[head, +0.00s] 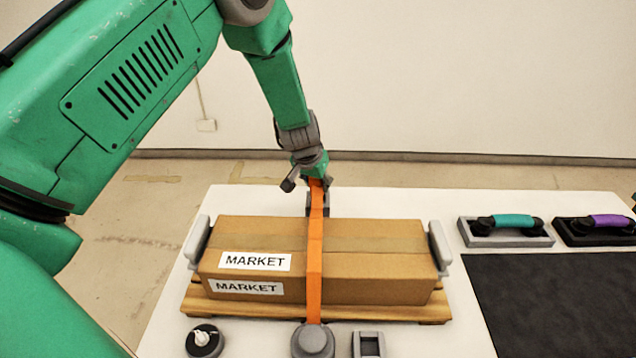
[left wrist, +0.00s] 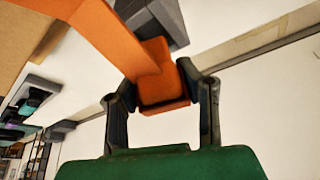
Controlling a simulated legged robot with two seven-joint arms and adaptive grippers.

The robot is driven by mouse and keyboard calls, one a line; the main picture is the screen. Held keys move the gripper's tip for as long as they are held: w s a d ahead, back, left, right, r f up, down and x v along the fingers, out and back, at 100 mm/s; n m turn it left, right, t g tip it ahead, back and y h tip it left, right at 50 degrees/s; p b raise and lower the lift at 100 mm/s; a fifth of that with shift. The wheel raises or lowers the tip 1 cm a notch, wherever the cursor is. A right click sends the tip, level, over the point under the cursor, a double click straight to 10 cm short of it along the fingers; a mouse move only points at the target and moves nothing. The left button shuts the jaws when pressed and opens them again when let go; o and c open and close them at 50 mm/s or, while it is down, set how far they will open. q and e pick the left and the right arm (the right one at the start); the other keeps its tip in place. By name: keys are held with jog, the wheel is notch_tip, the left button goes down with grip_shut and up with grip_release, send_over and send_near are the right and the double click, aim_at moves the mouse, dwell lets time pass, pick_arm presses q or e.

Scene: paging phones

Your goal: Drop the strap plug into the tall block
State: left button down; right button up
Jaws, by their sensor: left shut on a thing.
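An orange strap (head: 315,250) runs from a grey round piece (head: 312,341) at the front, up over a cardboard box, to my left gripper (head: 308,186) behind the box. In the left wrist view, my left gripper (left wrist: 163,98) is shut on the orange strap plug (left wrist: 163,78) at the strap's end, with one finger on each side. A grey block (head: 325,209), seemingly the tall block, stands behind the box, partly hidden by the strap. It also shows in the left wrist view (left wrist: 152,20), close beside the plug. The plug looks outside it. My right gripper is not in view.
The cardboard box (head: 375,265) sits on a wooden pallet (head: 420,309) between grey end pieces. A low grey block with a square opening (head: 368,344) and a black round piece (head: 204,341) stand in front. Two handled tools (head: 505,231) and a black mat (head: 555,300) lie right.

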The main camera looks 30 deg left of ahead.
pick_arm(q)
jog(key=shift+f+b, duration=0.5)
jog(key=shift+f, duration=0.35)
dwell(0.5)
jog(key=c, duration=1.4)
grip_release()
jog(key=shift+p+v, duration=2.1)
jog(key=shift+v, duration=0.7)
notch_tip(320, 180, up, 5)
send_over(315, 179)
jog(key=s, duration=0.3)
jog(key=shift+w+d, duration=0.15)
